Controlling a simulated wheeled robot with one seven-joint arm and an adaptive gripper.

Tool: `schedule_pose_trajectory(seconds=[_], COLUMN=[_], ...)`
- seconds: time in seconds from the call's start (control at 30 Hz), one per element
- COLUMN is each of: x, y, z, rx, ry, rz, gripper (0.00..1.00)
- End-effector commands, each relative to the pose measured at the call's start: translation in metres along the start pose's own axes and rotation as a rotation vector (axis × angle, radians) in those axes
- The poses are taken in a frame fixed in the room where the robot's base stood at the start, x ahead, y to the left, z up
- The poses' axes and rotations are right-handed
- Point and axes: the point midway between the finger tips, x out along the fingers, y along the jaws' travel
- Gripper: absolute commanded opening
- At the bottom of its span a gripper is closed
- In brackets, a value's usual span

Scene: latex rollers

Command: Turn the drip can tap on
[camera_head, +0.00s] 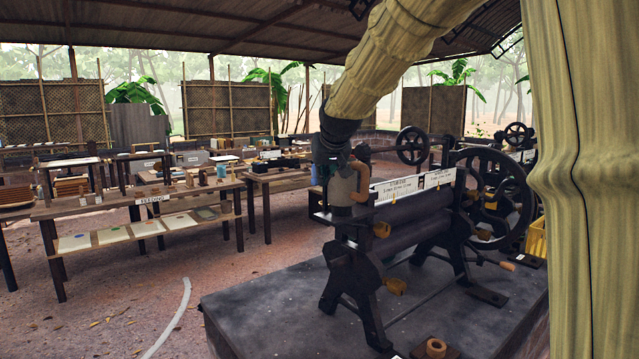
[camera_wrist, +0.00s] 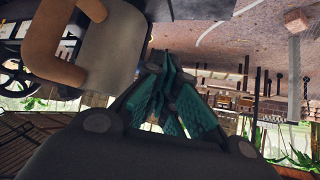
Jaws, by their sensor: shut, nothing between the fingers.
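My gripper (camera_wrist: 163,85) has teal finger pads that are together and hold nothing. In the head view my gripper (camera_head: 325,170) hangs down at the left side of the can and partly covers it. I cannot tell whether it touches the can. I cannot make out the tap in either view.
The roller machine (camera_head: 400,237) with black flywheels (camera_head: 493,195) stands on a dark plinth (camera_head: 270,300). A wooden table (camera_head: 130,208) with trays stands to the left. The floor between is open.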

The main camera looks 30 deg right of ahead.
Motion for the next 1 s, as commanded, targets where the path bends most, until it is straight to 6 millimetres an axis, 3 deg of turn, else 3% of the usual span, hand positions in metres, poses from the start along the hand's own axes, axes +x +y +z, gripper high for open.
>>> schedule_pose_trajectory(seconds=[0.27, 0.47, 0.6, 1.0], x=[0.021, 0.034, 0.039, 0.046], y=[0.001, 0.001, 0.002, 0.001], z=[0.003, -0.012, -0.023, -0.027], rx=[0.002, 0.002, 0.002, 0.002], ry=[0.002, 0.002, 0.001, 0.002], rz=[0.001, 0.001, 0.003, 0.003], gripper=[0.0, 0.0, 0.0, 0.0])
